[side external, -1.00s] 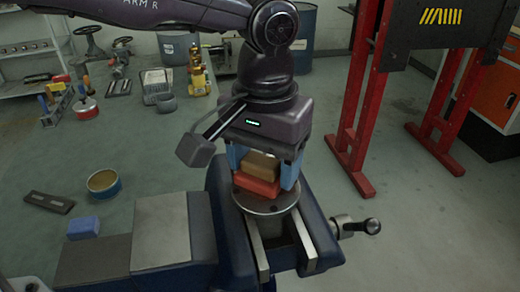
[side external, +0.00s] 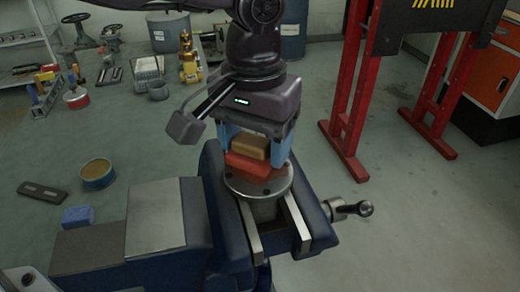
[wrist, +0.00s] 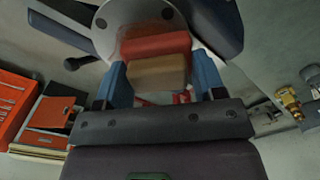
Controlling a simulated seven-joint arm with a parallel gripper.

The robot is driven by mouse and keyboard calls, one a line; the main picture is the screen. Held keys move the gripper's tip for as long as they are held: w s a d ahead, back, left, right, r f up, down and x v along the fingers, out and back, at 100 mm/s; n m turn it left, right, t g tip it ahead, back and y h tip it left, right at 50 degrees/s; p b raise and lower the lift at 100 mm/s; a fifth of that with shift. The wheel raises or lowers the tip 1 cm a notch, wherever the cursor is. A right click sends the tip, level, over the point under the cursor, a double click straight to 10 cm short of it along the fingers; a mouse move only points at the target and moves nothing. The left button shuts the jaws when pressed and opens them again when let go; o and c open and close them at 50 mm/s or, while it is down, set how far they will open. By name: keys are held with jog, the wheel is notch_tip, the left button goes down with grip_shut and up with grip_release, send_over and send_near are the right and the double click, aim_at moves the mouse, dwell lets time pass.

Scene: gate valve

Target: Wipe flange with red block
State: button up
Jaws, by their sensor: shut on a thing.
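The red block (side external: 256,166) has a tan upper part (side external: 254,146) and sits between the blue fingers of my gripper (side external: 252,155). My gripper is shut on the block. The block is at the top face of the round grey flange (side external: 258,192), which is held in the blue vise (side external: 228,215). In the side view I cannot tell whether the block's underside fully touches the flange. In the wrist view the red block (wrist: 155,45) lies against the pale flange disc (wrist: 105,35), where bolt holes show. The block hides part of the flange.
The vise handle (side external: 348,209) sticks out to the right. A blue block (side external: 78,217), a round tin (side external: 98,173) and a dark flat bar (side external: 43,191) lie on the left. Valves and tools stand further back. A red stand (side external: 347,110) is behind on the right.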

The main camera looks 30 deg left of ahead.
jog(key=shift+w+a, duration=0.6)
jog(key=shift+a, duration=0.05)
notch_tip(320, 180, up, 8)
jog(key=shift+w, duration=0.15)
dwell(0.7)
